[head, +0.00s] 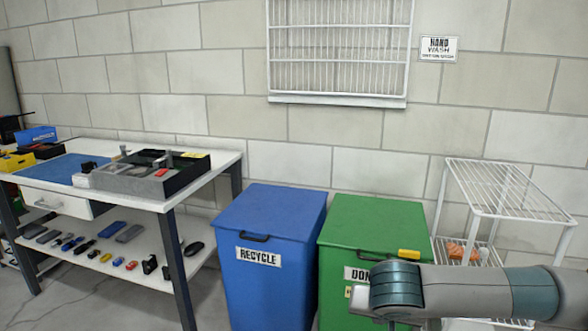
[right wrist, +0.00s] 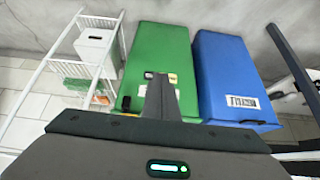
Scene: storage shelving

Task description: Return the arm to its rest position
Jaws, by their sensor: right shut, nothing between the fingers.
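My right arm (head: 455,290) comes in from the right edge in the head view and reaches across the front of the green bin. Its gripper is mostly hidden there behind the wrist. In the right wrist view my right gripper (right wrist: 160,95) has its fingers together with nothing between them. It shows in front of the green bin (right wrist: 155,50). My left gripper is in neither view.
A blue recycle bin (head: 270,225) stands beside the green bin (head: 375,225), lids closed. A white wire rack (head: 505,190) is right of them. A workbench (head: 225,160) with trays and a lower shelf of small items stands left. A wire grille (head: 340,45) hangs on the wall.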

